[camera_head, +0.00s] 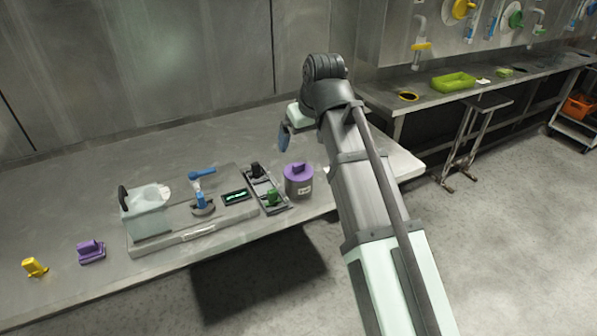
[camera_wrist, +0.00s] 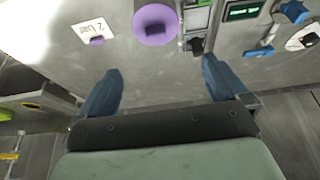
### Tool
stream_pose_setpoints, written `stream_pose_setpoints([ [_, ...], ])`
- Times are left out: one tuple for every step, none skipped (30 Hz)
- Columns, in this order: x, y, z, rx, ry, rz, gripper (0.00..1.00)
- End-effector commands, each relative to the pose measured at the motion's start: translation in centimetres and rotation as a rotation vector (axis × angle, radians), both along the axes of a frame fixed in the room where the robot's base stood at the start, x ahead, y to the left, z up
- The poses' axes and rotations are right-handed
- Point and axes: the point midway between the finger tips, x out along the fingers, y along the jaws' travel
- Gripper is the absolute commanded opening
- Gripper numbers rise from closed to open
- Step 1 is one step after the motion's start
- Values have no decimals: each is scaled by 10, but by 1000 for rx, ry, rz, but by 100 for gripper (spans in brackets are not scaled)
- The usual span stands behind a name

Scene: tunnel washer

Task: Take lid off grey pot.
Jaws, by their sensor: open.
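The grey pot (camera_head: 299,188) stands near the front edge of the table, with a small white label on its side. A round purple lid (camera_head: 297,170) with a dark upright grip sits on top of it. In the wrist view the lid (camera_wrist: 155,14) is near the top, with its grip at the middle, and the pot body is mostly hidden. My gripper (camera_head: 285,137) is above and behind the pot in the head view, apart from it. In the wrist view its two blue fingers (camera_wrist: 160,66) are spread wide, with nothing between them.
A black rack with a green piece (camera_head: 271,197) stands just left of the pot. Further left is a grey base (camera_head: 188,239) with a clear container and blue tap. A white card with a purple piece (camera_wrist: 93,29) lies beside the lid in the wrist view.

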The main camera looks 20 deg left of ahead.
Motion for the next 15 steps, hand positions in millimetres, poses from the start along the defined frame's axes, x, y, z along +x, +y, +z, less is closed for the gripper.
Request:
stream_pose_setpoints([
  [1,2,-8,-1,3,0,100],
  [3,3,-12,-1,1,0,100],
  [5,5,-17,-1,1,0,100],
  [6,6,-22,-1,1,0,100],
  [7,7,-26,-2,2,0,100],
  [8,8,-31,-1,1,0,100],
  [9,9,-34,-1,1,0,100],
  [11,10,-38,-1,1,0,100],
  [12,12,-42,-1,1,0,100],
  [13,12,-45,-1,1,0,100],
  [13,13,-47,-1,1,0,100],
  [14,14,-50,0,0,0,100],
  [15,14,-52,0,0,0,100],
  [15,15,-54,0,0,0,100],
  [16,15,-55,0,0,-1,100],
])
